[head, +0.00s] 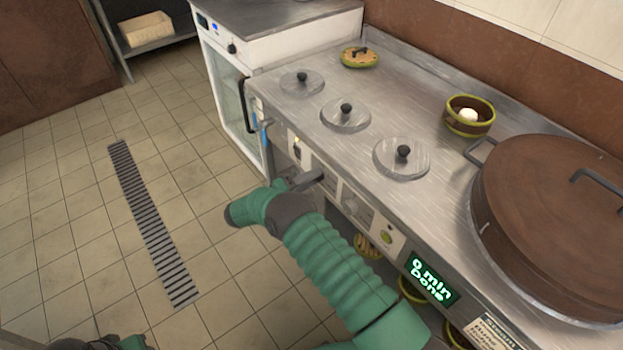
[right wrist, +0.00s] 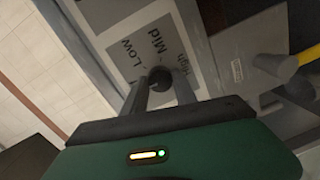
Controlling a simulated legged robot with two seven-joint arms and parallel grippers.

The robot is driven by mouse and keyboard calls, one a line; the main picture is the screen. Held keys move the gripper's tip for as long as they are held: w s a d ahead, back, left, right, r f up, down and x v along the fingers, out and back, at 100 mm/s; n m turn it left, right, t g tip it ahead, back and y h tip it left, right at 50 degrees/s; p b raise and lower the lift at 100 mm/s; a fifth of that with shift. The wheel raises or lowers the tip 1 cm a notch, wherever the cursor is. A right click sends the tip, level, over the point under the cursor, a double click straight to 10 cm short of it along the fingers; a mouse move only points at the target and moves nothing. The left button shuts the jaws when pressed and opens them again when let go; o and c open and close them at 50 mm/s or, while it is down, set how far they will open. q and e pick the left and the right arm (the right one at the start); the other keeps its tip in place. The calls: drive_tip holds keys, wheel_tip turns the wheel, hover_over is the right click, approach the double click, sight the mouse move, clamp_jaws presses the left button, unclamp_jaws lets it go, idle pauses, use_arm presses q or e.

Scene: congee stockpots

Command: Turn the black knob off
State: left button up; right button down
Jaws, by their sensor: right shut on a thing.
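The black knob (right wrist: 160,79) shows in the right wrist view, in front of a grey label plate (right wrist: 150,50) marked Low, Mid and High. My right gripper (right wrist: 159,88) is shut on the knob, with one finger on each side of it. In the head view the right gripper (head: 308,181) is at the front panel (head: 352,205) of the steel counter, and its hand hides the knob there. A green and dark part of my left arm (head: 118,342) shows at the bottom left edge; its fingers cannot be made out.
Several round lids (head: 346,115) sit in the steel counter (head: 300,118). A large brown-lidded pot (head: 545,215) stands at the right, near a small bowl (head: 469,120). A green display (head: 431,278) reads "0 min Done". The tiled floor (head: 80,215) at the left is clear.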

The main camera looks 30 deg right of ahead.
drive_tip(key=shift+w+a+n, duration=0.1)
drive_tip(key=shift+n, duration=0.2)
drive_tip(key=c, duration=1.4)
unclamp_jaws()
drive_tip(key=o, duration=0.4)
drive_tip(key=shift+w+f, duration=0.1)
drive_tip(key=shift+f, duration=0.05)
drive_tip(key=a+r, duration=0.1)
drive_tip(key=a, duration=1.5)
drive_tip(key=shift+s+a, duration=0.4)
